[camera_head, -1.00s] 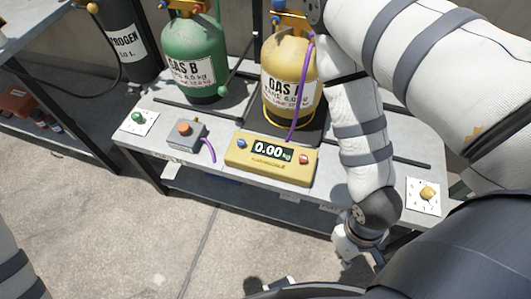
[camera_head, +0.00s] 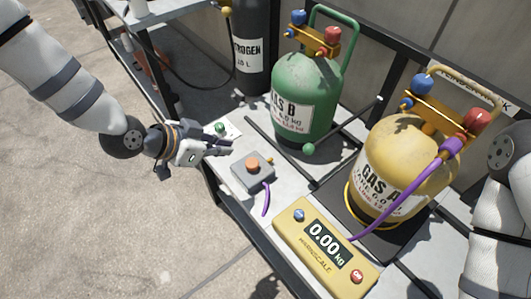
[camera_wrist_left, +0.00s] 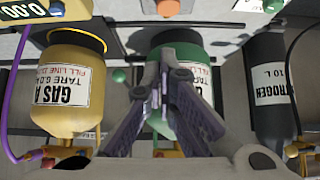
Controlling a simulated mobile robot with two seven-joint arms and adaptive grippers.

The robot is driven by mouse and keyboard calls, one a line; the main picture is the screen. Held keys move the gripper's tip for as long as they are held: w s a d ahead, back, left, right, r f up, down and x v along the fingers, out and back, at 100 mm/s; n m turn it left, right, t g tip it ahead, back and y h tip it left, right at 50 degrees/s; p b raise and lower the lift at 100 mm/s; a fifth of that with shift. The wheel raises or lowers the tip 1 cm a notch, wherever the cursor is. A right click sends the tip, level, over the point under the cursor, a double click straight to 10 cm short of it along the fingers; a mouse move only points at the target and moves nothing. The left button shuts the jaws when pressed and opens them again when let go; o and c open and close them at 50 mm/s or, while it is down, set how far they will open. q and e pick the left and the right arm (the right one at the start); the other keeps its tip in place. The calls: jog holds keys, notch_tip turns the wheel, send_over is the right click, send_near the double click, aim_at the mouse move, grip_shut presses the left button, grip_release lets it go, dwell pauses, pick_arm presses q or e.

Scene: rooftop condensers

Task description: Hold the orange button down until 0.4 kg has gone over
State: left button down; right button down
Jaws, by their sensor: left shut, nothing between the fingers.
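The orange button (camera_head: 253,162) is on top of a small grey box (camera_head: 252,178) on the bench. It shows at the top of the left wrist view (camera_wrist_left: 168,8). My left gripper (camera_head: 229,147) is shut and empty, left of the box and apart from the button, its fingers pointing right. Its fingers also show in the left wrist view (camera_wrist_left: 167,58). The yellow scale display (camera_head: 322,246) reads 0.00 kg. The yellow GAS A cylinder (camera_head: 390,172) stands on a dark platform with a purple hose at its valve. The green GAS B cylinder (camera_head: 304,100) stands behind the box.
A green knob on a white plate (camera_head: 221,127) is close to my left gripper. A dark nitrogen cylinder (camera_head: 252,55) stands at the back. Dark rails run along the bench (camera_head: 232,195). My right arm shows at the right edge, its gripper out of frame. Open floor lies at left.

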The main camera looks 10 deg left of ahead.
aim_at(252, 164)
pick_arm(q)
jog(key=shift+a+r, duration=0.15)
pick_arm(e)
jog(key=shift+s+a, duration=0.1)
jog(key=shift+a, duration=0.05)
